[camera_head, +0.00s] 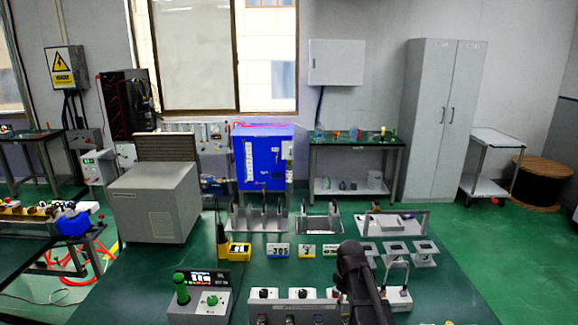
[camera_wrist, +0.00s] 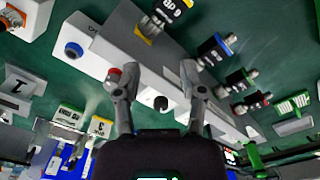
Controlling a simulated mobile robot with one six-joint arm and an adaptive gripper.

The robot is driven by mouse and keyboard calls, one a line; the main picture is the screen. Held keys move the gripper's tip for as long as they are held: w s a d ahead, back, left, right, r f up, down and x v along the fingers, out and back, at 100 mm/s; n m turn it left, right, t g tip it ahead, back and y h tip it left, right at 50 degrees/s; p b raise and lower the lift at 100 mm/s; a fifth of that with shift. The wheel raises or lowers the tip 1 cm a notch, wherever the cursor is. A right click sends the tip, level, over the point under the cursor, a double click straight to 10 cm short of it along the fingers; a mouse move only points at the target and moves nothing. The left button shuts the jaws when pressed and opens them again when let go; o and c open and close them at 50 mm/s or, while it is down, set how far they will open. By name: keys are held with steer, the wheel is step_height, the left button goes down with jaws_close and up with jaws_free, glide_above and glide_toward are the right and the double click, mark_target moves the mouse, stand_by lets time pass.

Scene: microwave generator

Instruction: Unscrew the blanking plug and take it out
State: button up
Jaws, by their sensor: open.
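My gripper (camera_wrist: 159,70) is open in the wrist view, its two fingers spread with nothing held between them. A short dark round part (camera_wrist: 160,103) sits on a light grey block (camera_wrist: 150,62) and shows between the fingers; it may be the blanking plug, but I cannot tell for sure. A red-capped part (camera_wrist: 114,75) shows beside the left finger. The right finger overlaps the block's end in the picture. In the head view my dark arm reaches over the front of the green bench (camera_head: 250,285) and hides part of the fixtures there; the fingertips are not clear.
A white block with a blue-ringed port (camera_wrist: 73,50) is at upper left in the wrist view. Several black-bodied connectors (camera_wrist: 240,79) lie at right.

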mark_target(336, 294)
steer(key=w+n, duration=0.3)
steer(key=w, duration=0.1)
steer(key=w+n, duration=0.3)
steer(key=w, duration=0.1)
steer(key=w+r+n+p, duration=0.1)
steer(key=w+n, duration=0.1)
steer(key=w, duration=0.2)
steer(key=shift+w+r+n, duration=0.1)
steer(key=shift+w+n, duration=0.3)
step_height(336, 294, down, 9)
steer(key=b, duration=0.9)
stand_by(1.0)
jaws_close()
steer(key=shift+r, duration=0.2)
steer(key=shift+r+p, duration=2.6)
steer(key=shift+p, duration=0.25)
